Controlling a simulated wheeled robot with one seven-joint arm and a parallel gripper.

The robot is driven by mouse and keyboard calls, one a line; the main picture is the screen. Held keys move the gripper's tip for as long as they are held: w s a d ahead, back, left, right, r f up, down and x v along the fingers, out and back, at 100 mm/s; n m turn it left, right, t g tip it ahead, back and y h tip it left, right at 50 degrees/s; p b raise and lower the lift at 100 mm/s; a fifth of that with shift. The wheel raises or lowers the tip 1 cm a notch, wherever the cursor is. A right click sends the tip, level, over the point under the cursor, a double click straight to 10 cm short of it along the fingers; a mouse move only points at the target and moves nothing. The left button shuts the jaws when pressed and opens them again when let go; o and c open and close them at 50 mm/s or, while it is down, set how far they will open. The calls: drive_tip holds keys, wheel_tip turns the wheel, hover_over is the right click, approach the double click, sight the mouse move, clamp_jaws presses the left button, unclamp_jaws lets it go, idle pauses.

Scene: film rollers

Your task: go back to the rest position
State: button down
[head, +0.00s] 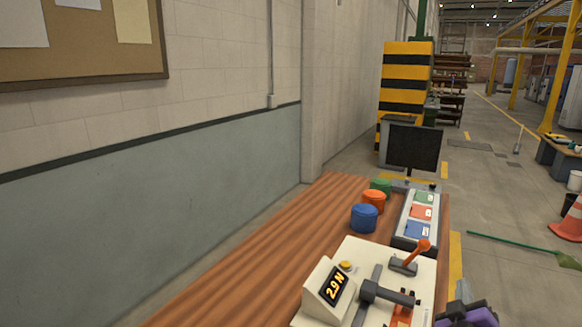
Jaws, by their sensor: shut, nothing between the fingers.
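A purple and dark grey part (468,314), which looks like part of my arm, shows at the bottom right edge. My gripper's fingers cannot be made out there. A blue roller (364,218), an orange roller (373,201) and a green roller (381,187) stand in a row on the wooden table (260,260). A white machine (345,255) stands at the near end, with a display reading 2.9 N, a dark clamp-like bar (385,292) and an orange-knobbed lever (420,248).
A grey tray (404,228) with green, red and blue labelled panels lies right of the rollers. A dark monitor (413,148) stands behind it. A wall (150,220) borders the table on the left. A green pole (520,249) and an orange cone (571,220) are on the floor at right.

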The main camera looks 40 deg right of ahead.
drive_tip(key=w+a+n+t+y, duration=0.3)
drive_tip(key=a+t+y, duration=0.5)
drive_tip(key=a, duration=1.6)
drive_tip(key=s+a+f+y, duration=0.1)
drive_tip(key=s+a+y, duration=0.3)
drive_tip(key=s+a, duration=0.4)
drive_tip(key=s+a+f+n+y, duration=0.1)
drive_tip(key=s+a+y, duration=0.3)
drive_tip(key=s+a, duration=0.4)
drive_tip(key=a+f, duration=0.1)
drive_tip(key=a, duration=0.3)
drive_tip(key=shift+a+y, duration=0.25)
drive_tip(key=shift+y, duration=0.05)
drive_tip(key=shift+d, duration=0.1)
